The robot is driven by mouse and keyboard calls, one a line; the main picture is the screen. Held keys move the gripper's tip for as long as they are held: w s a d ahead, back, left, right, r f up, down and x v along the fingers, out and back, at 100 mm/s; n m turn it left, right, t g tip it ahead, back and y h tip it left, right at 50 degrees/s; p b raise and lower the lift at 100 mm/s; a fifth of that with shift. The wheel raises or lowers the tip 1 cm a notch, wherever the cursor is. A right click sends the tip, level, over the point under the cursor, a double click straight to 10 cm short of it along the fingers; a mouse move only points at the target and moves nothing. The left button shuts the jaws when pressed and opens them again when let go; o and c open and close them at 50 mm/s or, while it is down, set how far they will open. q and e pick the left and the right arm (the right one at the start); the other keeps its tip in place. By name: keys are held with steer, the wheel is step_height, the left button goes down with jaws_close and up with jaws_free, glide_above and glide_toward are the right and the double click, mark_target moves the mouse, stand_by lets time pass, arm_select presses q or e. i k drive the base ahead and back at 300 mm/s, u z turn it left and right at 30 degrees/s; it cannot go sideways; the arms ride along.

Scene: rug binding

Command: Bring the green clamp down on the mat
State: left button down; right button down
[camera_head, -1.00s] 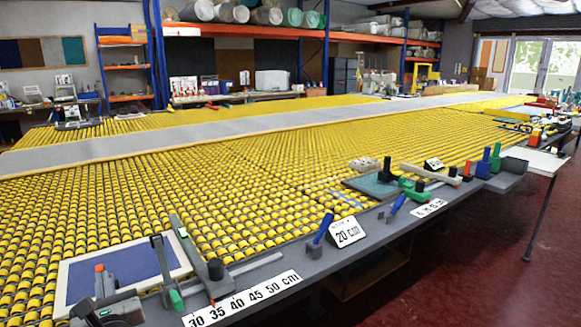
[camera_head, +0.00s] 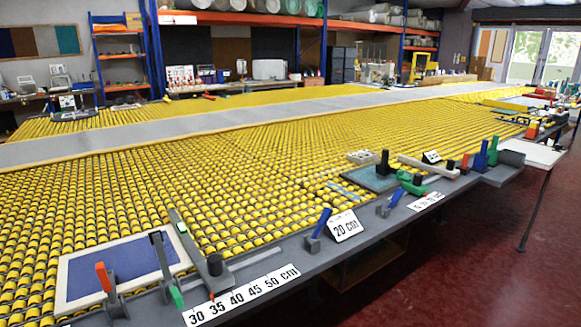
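A small grey-green mat (camera_head: 362,179) lies on the right part of the table, near its front edge. A green clamp (camera_head: 411,184) sits at the mat's right front corner. Its green part lies low, and I cannot tell whether it touches the mat. A black upright handle (camera_head: 384,163) stands at the mat's back edge. A larger blue mat in a white frame (camera_head: 67,283) lies at the front left, with a grey lever with a green tip (camera_head: 177,296) and an orange-handled clamp (camera_head: 103,279) along its front. Neither gripper is in view.
Blue and green upright handles (camera_head: 491,151) stand further right. Yellow rollers (camera_head: 200,190) cover most of the table. The red floor (camera_head: 450,270) at right is clear.

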mark_target(155, 237)
steer(key=u, duration=0.15)
steer(key=k, duration=0.5)
steer(key=u, duration=0.55)
steer(key=i, duration=0.55)
